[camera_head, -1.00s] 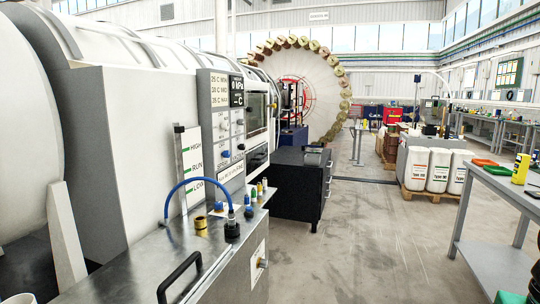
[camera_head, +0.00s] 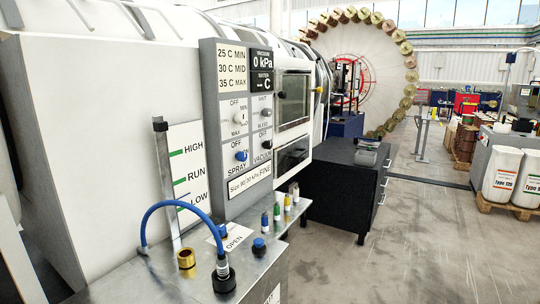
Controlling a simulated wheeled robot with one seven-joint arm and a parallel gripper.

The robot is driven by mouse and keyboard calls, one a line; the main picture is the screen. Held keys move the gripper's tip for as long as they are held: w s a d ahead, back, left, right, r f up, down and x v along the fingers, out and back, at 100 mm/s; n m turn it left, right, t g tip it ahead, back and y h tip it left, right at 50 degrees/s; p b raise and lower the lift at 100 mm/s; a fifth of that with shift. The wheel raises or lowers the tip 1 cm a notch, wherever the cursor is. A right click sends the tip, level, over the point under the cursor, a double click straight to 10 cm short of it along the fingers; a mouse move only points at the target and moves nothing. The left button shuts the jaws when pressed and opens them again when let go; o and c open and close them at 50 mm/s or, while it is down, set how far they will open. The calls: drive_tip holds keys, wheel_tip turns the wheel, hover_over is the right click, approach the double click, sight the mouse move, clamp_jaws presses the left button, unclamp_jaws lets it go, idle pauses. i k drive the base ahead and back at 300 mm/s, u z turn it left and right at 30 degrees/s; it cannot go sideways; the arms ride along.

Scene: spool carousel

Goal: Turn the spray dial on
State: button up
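The display (camera_head: 262,58) at the panel top reads 0 kPa. My gripper is not in view.
Below the panel, a metal bench (camera_head: 150,275) carries a blue hose (camera_head: 165,208), a brass fitting (camera_head: 186,259), a black fitting (camera_head: 223,278) and several small bottles. A gauge board (camera_head: 188,165) stands left of the panel. A black cabinet (camera_head: 345,190) is to the right, with open floor beyond.

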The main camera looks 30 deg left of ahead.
sight(242, 156)
drive_tip(key=u, duration=0.45)
drive_tip(key=i, duration=1.4)
drive_tip(key=u, duration=0.75)
